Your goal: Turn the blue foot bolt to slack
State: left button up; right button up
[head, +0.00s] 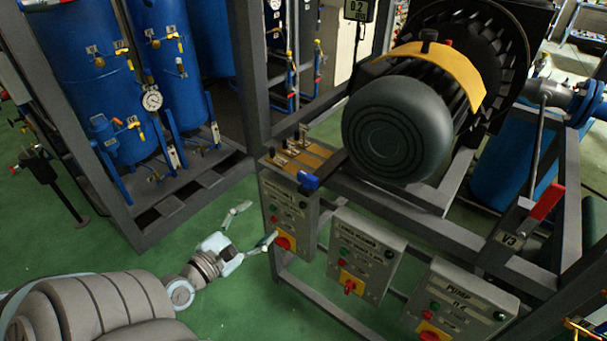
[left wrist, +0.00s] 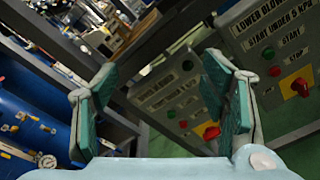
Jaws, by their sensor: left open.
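The blue foot bolt (head: 308,180) sits at the front corner of a brass-coloured plate (head: 302,158) on the frame, left of the big motor (head: 398,130). Several dark bolts stand on the plate behind it. My left gripper (head: 256,223) is open and empty, below and left of the blue bolt and apart from it, in front of the leftmost control box. In the left wrist view my left gripper (left wrist: 158,70) has its two green-padded fingers spread wide with nothing between them. I cannot make out the blue bolt there. My right gripper is not in view.
Control boxes with red knobs hang on the frame: a left one (head: 287,212), a middle one (head: 354,255) and a right one (head: 460,303). Blue tanks (head: 90,80) stand in a grey frame at left. A red-handled lever (head: 546,202) is at right. Green floor is clear around my arm.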

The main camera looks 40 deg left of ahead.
aim_at(306, 178)
pick_arm(q)
jog(key=w+d+r+n, duration=0.2)
jog(key=d+r+n, duration=0.3)
jog(key=r+n, duration=0.25)
jog(key=shift+n+t+h, duration=0.25)
jog(key=shift+t+h, duration=0.05)
jog(key=shift+t, duration=0.1)
jog(key=w, duration=0.8)
jog(key=w+a, duration=0.1)
jog(key=w, duration=0.3)
jog(key=shift+w, duration=0.15)
jog(key=shift+w+f, duration=0.1)
jog(key=shift+w, duration=0.15)
jog(key=shift+f, duration=0.15)
jog(key=shift+a, duration=0.1)
jog(key=c, duration=1.2)
